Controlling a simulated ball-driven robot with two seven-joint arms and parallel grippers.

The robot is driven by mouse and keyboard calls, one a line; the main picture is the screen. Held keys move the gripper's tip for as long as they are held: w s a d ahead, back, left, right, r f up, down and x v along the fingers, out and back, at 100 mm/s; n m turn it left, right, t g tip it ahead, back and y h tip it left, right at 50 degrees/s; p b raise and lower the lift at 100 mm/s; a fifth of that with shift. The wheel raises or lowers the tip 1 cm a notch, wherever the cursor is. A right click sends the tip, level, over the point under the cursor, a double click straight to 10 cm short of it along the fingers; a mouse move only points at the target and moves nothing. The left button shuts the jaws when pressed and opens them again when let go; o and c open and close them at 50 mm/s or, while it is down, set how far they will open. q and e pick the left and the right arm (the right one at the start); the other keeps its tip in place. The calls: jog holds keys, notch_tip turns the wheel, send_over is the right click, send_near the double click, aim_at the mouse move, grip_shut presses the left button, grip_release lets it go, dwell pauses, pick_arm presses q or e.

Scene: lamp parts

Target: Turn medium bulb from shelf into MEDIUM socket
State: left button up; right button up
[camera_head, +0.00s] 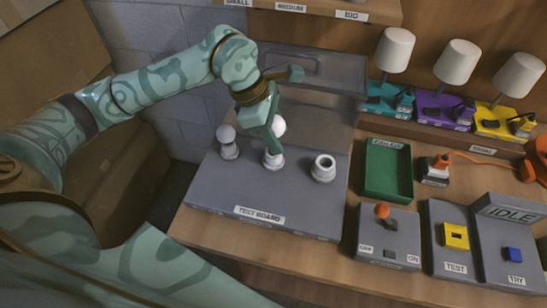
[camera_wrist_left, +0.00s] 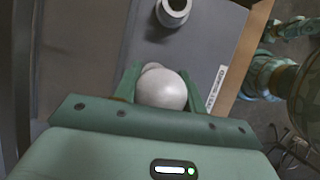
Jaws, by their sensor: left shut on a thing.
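The medium bulb (camera_head: 279,125) is a white round bulb above the middle socket (camera_head: 273,159) of the grey test board (camera_head: 215,196). My left gripper (camera_head: 273,140) is shut on this bulb from above. In the left wrist view the bulb (camera_wrist_left: 162,90) sits between the two green fingers. Whether its base is seated in the socket is hidden by the gripper. The left socket holds another white bulb (camera_head: 227,134), upright. The right socket (camera_head: 323,167) is empty, and it also shows in the left wrist view (camera_wrist_left: 173,10).
A green tray (camera_head: 370,190) stands right of the board. A grey switch box (camera_head: 389,238) with an orange knob, a TEST box (camera_head: 453,265) and an IDLE panel (camera_head: 510,212) stand at front right. Three white-shaded lamps (camera_head: 457,62) stand behind. A labelled shelf (camera_head: 320,8) is above.

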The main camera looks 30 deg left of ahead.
pick_arm(q)
jog(key=shift+f+b, duration=0.4)
jog(key=shift+f, duration=0.5)
jog(key=shift+f, duration=0.6)
dwell(1.0)
jog(key=shift+o, duration=1.2)
jog(key=shift+c, duration=1.2)
jog(key=shift+f, duration=0.15)
